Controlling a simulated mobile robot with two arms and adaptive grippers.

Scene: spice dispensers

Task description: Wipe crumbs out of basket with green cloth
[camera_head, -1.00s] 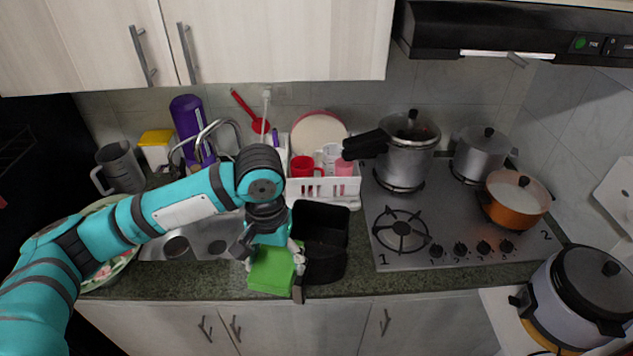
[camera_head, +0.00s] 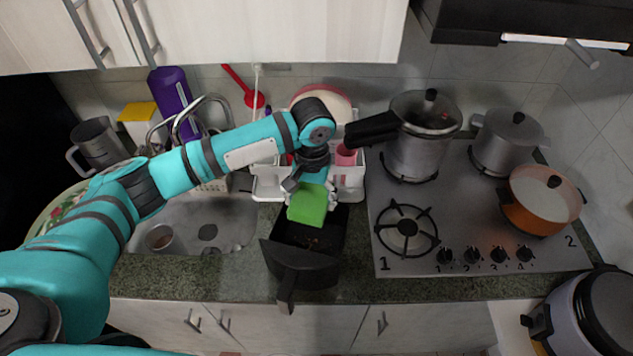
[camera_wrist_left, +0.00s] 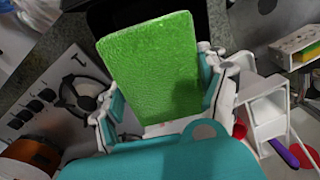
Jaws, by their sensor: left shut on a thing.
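The green cloth (camera_head: 308,204) is a flat, pad-like piece held in my left gripper (camera_head: 313,187). It also fills the middle of the left wrist view (camera_wrist_left: 150,65), between the two fingers. The black basket (camera_head: 304,277) stands on the counter, its handle pointing to the front edge. Brownish crumbs (camera_head: 312,243) show on its floor. My left gripper is shut on the cloth over the rear part of the basket and hides its back rim. Whether the cloth touches the basket cannot be told. My right gripper is not in view.
A white dish rack (camera_head: 268,186) with cups stands behind the basket. The sink (camera_head: 190,222) is to the left. The gas stove (camera_head: 455,220) with several pots is close on the right, and a pot's black handle (camera_head: 372,129) juts toward my arm.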

